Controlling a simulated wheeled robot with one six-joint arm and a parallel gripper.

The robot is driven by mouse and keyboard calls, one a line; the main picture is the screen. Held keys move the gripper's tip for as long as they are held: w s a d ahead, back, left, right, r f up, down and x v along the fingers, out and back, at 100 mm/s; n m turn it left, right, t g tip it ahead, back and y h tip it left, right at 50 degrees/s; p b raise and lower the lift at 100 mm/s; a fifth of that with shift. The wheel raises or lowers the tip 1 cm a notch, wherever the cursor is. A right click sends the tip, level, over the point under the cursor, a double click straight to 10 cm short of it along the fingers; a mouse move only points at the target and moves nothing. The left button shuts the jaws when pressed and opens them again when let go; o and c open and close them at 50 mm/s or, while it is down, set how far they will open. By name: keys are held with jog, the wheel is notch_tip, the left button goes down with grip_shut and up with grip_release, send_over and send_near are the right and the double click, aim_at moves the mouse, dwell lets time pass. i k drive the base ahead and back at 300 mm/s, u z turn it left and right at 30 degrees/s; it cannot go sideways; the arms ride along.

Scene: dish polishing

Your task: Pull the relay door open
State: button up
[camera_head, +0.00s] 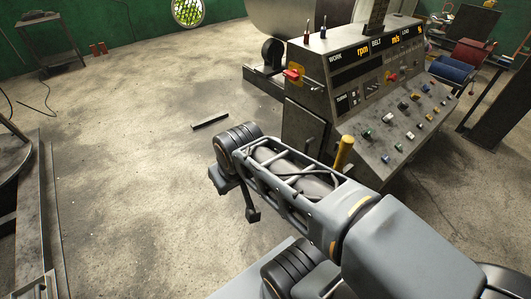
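The grey control console (375,100) stands right of centre. On its left side, below a red knob on a yellow plate (292,75), is a dark panel that looks like the relay door (298,122). It appears closed against the console. A small upright bar, possibly its handle, shows low on it; my arm hides the lower part. My gripper (236,197) is in front and to the left of this panel, apart from it. Its two dark fingers are spread and point down, with nothing between them.
A yellow lever (343,152) stands up between my arm and the console. A dark bar (210,121) lies on the floor left of the console. The concrete floor to the left is mostly clear. A metal table (45,40) stands at the far left, and a blue drum (450,70) lies behind the console.

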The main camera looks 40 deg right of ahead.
aim_at(303, 131)
jog(key=u, duration=0.45)
jog(key=i, duration=1)
jog(key=z, duration=1.9)
